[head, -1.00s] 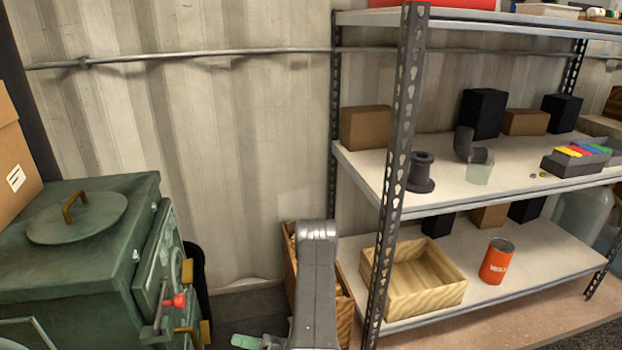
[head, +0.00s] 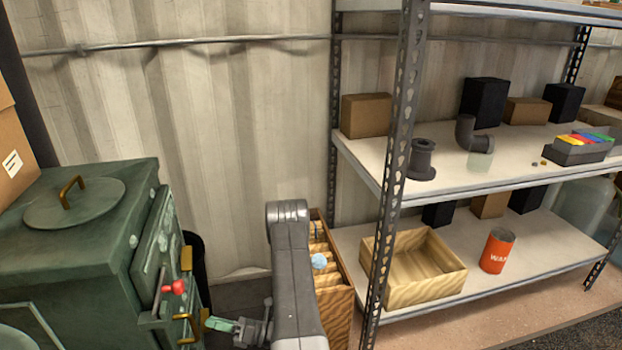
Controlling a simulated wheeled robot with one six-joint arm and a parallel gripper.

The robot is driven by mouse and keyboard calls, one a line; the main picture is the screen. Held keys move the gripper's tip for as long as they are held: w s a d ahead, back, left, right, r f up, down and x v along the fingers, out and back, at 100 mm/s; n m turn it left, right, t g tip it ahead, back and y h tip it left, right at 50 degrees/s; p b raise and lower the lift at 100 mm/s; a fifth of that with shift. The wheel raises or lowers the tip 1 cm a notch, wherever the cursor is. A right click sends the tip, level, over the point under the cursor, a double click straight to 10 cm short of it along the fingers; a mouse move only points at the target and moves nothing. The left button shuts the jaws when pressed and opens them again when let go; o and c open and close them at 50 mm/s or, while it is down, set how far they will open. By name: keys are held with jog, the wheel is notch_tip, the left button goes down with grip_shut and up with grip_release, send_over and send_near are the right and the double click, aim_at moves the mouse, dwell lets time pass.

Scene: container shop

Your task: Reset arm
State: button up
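My arm (head: 291,262) rises at the bottom middle, in front of a wooden crate. My gripper (head: 218,324) extends to the left from the arm's lower end, with pale green at its tip. It is close to the front of the green metal stove-like unit (head: 80,245), near its brass handles in the picture. I cannot tell whether it touches them. The fingers are small and seen from the side, so their opening cannot be made out.
The wooden crate (head: 338,300) stands behind my arm, partly hidden. A metal shelf (head: 365,170) fills the right, with a pale wooden box (head: 415,290), an orange can (head: 497,251) and dark pipe pieces (head: 422,160). A black bin (head: 196,268) stands beside the green unit.

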jog(key=shift+x, duration=0.95)
jog(key=shift+s+d+r+m+t+h+p, duration=0.1)
jog(key=shift+m+t+h+p, duration=0.3)
jog(key=shift+m+p, duration=1.1)
jog(key=shift+w+m+t+h+p, duration=0.15)
jog(key=shift+m+h+p, duration=0.45)
jog(key=shift+m+p, duration=0.85)
jog(key=shift+s+d+r+m+t+h+p, duration=0.2)
jog(key=shift+m+h+p, duration=0.3)
jog(key=shift+m+p, duration=0.95)
jog(key=shift+a+f, duration=0.15)
